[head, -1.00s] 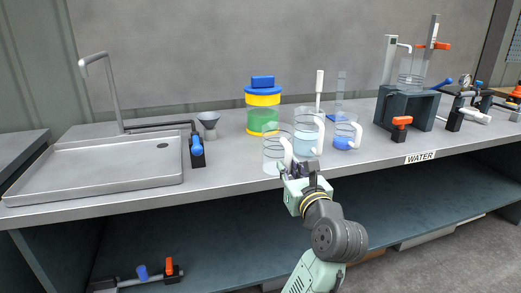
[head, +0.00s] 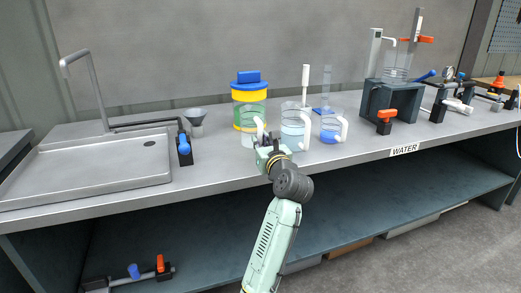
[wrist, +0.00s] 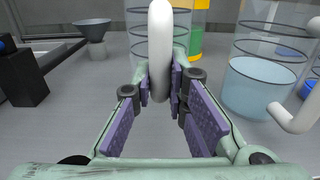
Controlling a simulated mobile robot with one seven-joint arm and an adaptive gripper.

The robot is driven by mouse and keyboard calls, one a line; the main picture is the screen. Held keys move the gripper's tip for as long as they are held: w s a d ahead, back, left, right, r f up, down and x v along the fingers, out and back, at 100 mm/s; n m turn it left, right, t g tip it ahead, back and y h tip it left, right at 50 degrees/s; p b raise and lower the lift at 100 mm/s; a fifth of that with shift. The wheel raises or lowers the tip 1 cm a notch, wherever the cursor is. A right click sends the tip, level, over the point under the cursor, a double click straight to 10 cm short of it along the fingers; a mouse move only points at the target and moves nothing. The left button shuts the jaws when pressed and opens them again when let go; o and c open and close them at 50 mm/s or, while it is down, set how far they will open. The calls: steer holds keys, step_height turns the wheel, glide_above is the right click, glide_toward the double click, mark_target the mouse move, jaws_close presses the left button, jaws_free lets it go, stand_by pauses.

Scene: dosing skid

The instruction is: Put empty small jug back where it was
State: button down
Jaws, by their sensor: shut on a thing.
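My gripper (wrist: 160,85) is shut on the white handle (wrist: 160,50) of a clear, empty-looking jug. The jug's clear wall (wrist: 137,30) shows behind the handle in the wrist view. In the head view the jug (head: 250,135) is upright over the counter, in front of the jar with yellow bands and a blue lid (head: 249,78). My gripper (head: 265,150) is on its near side. I cannot tell whether its base touches the counter. Its lower part is partly hidden by my gripper.
A larger jug with pale blue liquid (head: 294,135) stands close on the right, its handle near my gripper. Beyond it is a small jug with blue liquid (head: 329,133). A grey funnel (head: 195,115) and the sink (head: 90,172) are left.

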steer(key=shift+f, duration=1.6)
steer(key=shift+f, duration=0.2)
steer(key=c, duration=1.6)
jaws_free()
steer(key=shift+r, duration=0.2)
steer(key=b+v, duration=0.1)
steer(key=v, duration=1.1)
